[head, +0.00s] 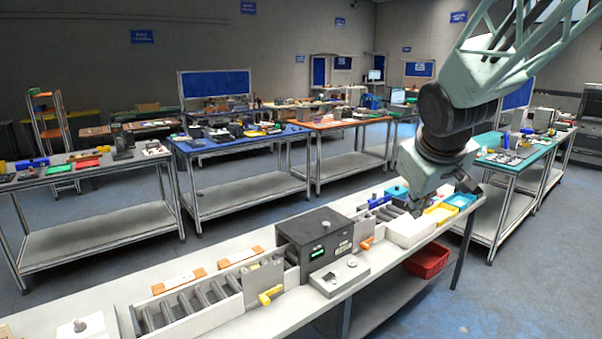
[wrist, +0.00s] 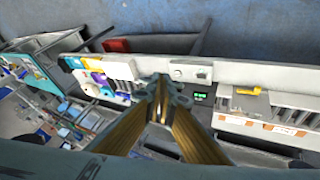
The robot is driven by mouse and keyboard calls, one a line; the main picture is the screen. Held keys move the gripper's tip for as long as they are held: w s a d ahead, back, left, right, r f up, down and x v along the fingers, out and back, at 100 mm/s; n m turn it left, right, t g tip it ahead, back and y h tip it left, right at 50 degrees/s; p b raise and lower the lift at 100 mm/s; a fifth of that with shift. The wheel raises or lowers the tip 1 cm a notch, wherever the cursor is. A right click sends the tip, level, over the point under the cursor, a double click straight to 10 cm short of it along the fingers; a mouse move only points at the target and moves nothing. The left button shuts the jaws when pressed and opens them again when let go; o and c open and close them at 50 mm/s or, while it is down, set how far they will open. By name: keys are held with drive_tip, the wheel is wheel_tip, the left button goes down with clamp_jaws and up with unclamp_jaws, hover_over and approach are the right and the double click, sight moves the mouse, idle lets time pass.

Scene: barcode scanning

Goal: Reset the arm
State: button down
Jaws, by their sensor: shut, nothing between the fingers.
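My gripper (wrist: 161,100) shows in the wrist view with its two fingers meeting at the tips. It is shut and holds nothing. In the head view my arm comes down from the upper right, and its wrist hangs over the right part of the long white bench (head: 230,325). The fingertips are hard to make out there. The bench also shows in the wrist view (wrist: 260,72), behind the fingertips.
On the bench stand a black scanner box (head: 315,240), a roller conveyor (head: 195,300), a white bin (head: 408,232), a yellow bin (head: 440,213) and a blue bin (head: 460,200). A red crate (head: 428,261) sits below. Other loaded tables stand behind, with open floor between.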

drive_tip(key=s+a+m+g, duration=0.1)
drive_tip(key=s+a+m, duration=0.1)
drive_tip(key=s, duration=1.8)
drive_tip(key=s+a+r+m+g+y, duration=0.1)
drive_tip(key=s+a, duration=0.3)
drive_tip(key=s, duration=1.6)
drive_tip(key=shift+s+a+r+m+g+y, duration=0.2)
drive_tip(key=shift+a+m+g+y, duration=0.15)
drive_tip(key=shift+m, duration=0.45)
